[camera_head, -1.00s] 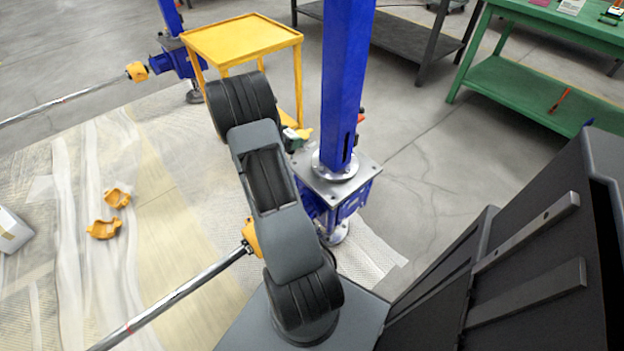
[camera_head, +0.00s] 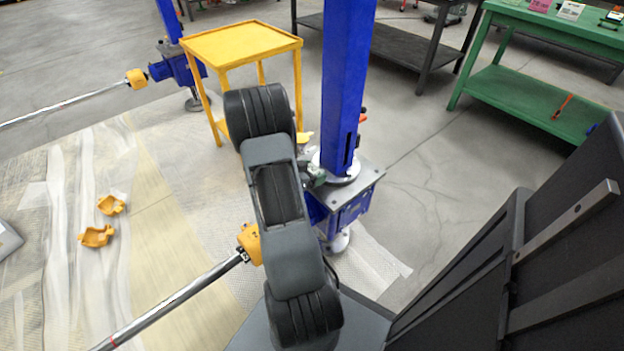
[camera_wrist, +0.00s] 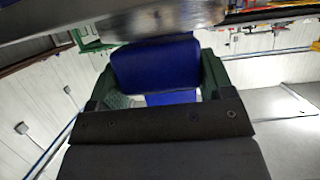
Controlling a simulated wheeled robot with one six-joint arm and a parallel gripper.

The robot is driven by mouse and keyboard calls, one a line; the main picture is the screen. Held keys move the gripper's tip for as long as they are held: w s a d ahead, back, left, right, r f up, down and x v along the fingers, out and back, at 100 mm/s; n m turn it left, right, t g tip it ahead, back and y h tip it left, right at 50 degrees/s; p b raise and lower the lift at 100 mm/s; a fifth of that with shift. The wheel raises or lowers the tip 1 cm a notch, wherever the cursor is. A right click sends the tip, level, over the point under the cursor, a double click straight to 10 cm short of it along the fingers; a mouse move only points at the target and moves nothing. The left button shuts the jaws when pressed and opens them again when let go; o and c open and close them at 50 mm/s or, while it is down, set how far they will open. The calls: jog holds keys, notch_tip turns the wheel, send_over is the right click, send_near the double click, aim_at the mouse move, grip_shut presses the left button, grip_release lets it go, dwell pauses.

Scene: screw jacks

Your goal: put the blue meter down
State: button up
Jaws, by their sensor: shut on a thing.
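In the wrist view a blue block, which I take for the blue meter (camera_wrist: 155,65), sits between the two green fingers of my gripper (camera_wrist: 158,78), touching both. Only one face and a lower part of it show. In the head view my gripper (camera_head: 314,176) is a small greenish shape beside the foot of the blue jack column (camera_head: 345,90), mostly hidden behind my arm. The meter cannot be made out there. In the wrist view a blurred grey edge (camera_wrist: 150,26) crosses just beyond the meter; I cannot tell whether they touch.
The blue screw jack (camera_head: 352,204) has a grey top plate. A yellow table (camera_head: 240,42) with a bare top stands behind my arm. A long rod with an orange coupling (camera_head: 250,244) lies left of my arm. Orange covers (camera_head: 97,236) lie on the sheeting. A green bench (camera_head: 525,105) is at right.

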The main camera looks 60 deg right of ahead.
jog(key=shift+a+f, duration=0.2)
jog(key=shift+f, duration=0.9)
jog(key=shift+c, duration=1.9)
jog(key=o, duration=1.1)
jog(key=shift+s+f, duration=0.15)
jog(key=shift+o, duration=2.3)
jog(key=shift+d, duration=0.1)
jog(key=shift+r, duration=0.2)
jog(key=shift+w+a+r, duration=0.25)
jog(key=shift+w+a, duration=0.05)
jog(key=p+v, duration=0.3)
jog(key=v, duration=0.8)
jog(key=shift+p, duration=0.35)
